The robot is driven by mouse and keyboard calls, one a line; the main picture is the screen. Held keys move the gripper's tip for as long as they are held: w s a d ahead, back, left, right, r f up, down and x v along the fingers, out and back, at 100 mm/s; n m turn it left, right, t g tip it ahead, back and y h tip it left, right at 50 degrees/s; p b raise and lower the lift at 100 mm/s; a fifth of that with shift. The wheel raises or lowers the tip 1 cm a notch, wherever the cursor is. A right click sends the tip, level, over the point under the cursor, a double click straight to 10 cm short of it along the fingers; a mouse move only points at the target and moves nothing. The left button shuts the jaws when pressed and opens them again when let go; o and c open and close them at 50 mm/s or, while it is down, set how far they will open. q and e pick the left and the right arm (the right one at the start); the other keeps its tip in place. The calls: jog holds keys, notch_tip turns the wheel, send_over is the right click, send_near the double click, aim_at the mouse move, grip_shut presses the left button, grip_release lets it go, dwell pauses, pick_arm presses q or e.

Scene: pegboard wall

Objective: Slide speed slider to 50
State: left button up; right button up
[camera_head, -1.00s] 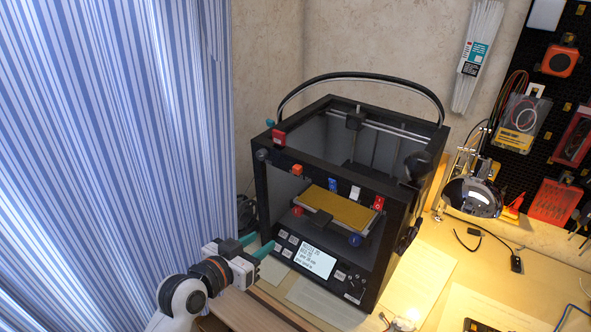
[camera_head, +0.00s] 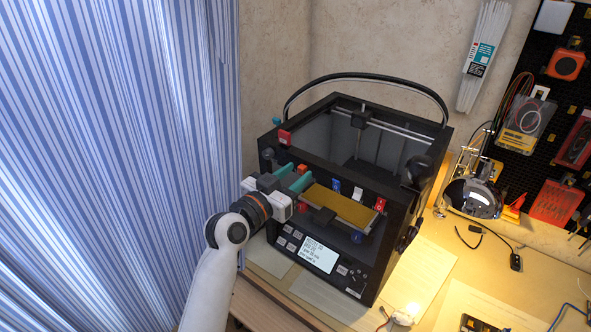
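A black 3D printer (camera_head: 390,232) stands on the bench, with a lit text screen (camera_head: 318,255) and small buttons on its lower front panel. I cannot tell which part is the speed slider, and the screen text is too small to read surely. My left gripper (camera_head: 295,177) is at the left of the printer's front, its teal fingers apart beside the orange block. I see nothing between them. My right gripper is out of view.
A striped blue curtain (camera_head: 110,150) fills the left side. A black cable (camera_head: 365,76) arches over the printer. A pegboard (camera_head: 520,90) with tools is at the right.

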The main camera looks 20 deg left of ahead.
pick_arm(q)
jog(key=shift+w+d, duration=0.15)
jog(key=shift+w, duration=0.2)
jog(key=shift+c, duration=0.4)
grip_shut()
jog(key=shift+w+a+b, duration=0.25)
jog(key=shift+a+b, duration=0.05)
jog(key=shift+a, duration=0.35)
jog(key=shift+w+a+b, duration=0.2)
jog(key=shift+a+b, duration=0.05)
jog(key=shift+a, duration=0.35)
jog(key=shift+d, duration=0.1)
